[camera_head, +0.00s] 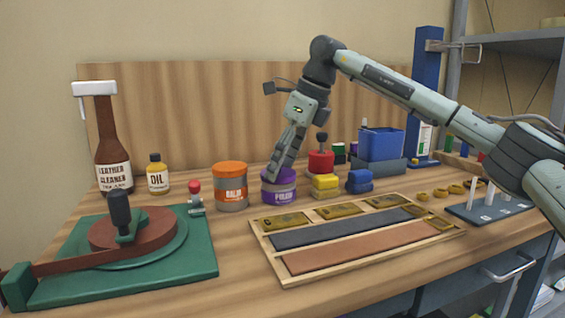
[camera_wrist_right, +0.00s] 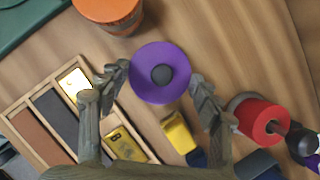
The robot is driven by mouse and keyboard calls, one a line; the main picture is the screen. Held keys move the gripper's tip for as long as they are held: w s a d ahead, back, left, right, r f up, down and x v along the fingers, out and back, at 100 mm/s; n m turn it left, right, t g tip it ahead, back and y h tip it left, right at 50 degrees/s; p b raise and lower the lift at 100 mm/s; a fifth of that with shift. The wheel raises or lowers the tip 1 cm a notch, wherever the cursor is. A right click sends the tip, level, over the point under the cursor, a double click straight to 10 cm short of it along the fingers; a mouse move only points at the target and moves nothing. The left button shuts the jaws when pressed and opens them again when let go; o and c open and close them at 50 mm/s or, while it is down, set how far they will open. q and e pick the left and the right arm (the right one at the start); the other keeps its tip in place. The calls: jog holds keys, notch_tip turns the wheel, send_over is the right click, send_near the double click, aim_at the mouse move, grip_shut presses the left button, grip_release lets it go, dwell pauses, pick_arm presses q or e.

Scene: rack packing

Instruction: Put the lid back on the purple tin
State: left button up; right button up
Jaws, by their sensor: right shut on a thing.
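The purple tin (camera_head: 279,194) stands on the bench, just right of the orange tin, with a pale label band. My right gripper (camera_head: 284,160) points down over it, its fingers reaching the purple top. In the right wrist view the round purple lid (camera_wrist_right: 146,84) with a dark round centre lies between the two fingertips of my right gripper (camera_wrist_right: 163,80), which is shut on it. The lid is at the top of the tin; the fingers hide part of the rim, so I cannot tell whether it is fully seated. My left gripper is not in view.
The orange tin (camera_head: 231,190) stands close on the left. A wooden tray (camera_head: 290,281) lies in front. A green turntable base (camera_head: 190,268) is at front left.

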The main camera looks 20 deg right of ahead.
dwell(0.4)
jog(key=o, duration=1)
jog(key=shift+o, duration=1.4)
